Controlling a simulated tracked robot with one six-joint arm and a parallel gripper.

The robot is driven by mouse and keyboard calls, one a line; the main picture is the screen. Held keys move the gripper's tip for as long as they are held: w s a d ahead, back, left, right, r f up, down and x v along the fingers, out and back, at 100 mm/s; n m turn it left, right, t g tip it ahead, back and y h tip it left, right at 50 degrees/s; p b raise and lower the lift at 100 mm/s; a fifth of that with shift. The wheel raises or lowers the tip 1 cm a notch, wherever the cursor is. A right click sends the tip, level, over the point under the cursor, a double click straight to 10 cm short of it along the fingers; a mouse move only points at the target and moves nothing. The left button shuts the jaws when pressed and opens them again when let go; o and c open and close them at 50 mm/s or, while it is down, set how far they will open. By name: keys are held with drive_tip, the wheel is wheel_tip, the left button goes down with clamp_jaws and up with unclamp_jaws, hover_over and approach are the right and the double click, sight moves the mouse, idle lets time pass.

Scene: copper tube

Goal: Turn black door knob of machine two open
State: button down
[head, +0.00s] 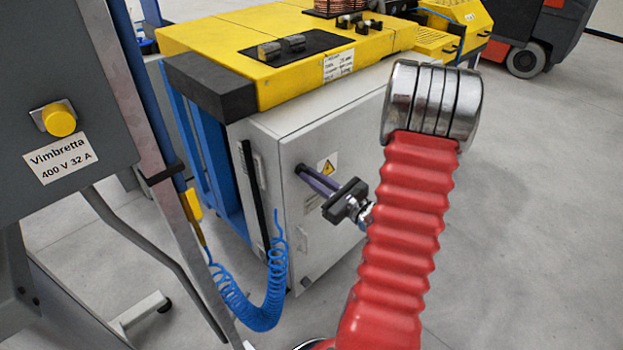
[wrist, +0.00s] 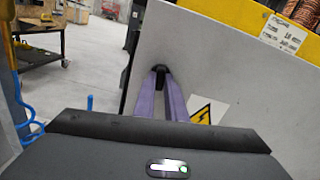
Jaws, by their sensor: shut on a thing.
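The black door knob (head: 299,169) is a small dark piece on the light grey cabinet door (head: 335,235) of the yellow-topped machine. It also shows in the wrist view (wrist: 158,76), between the tips of my gripper's purple fingers. My gripper (head: 306,172) reaches the door from the right in the head view. In the wrist view my gripper (wrist: 160,73) is shut on the knob. The fingertips cover part of the knob, so its exact angle is hard to tell. The door lies flush with the cabinet.
A yellow warning sign (wrist: 203,112) is beside the knob. A coiled blue hose (head: 262,310) hangs left of the door. A grey panel with a yellow button (head: 59,120) stands at the left. Open floor (head: 530,200) lies to the right.

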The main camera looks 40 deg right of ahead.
drive_tip(key=shift+a+f+m, duration=0.1)
drive_tip(key=shift+f+m, duration=0.15)
drive_tip(key=shift+m, duration=0.65)
drive_tip(key=c, duration=1.8)
unclamp_jaws()
drive_tip(key=shift+r, duration=0.15)
drive_tip(key=shift+s, duration=0.1)
drive_tip(key=s, duration=1.3)
drive_tip(key=shift+s+d, duration=0.25)
drive_tip(key=shift+s, duration=0.05)
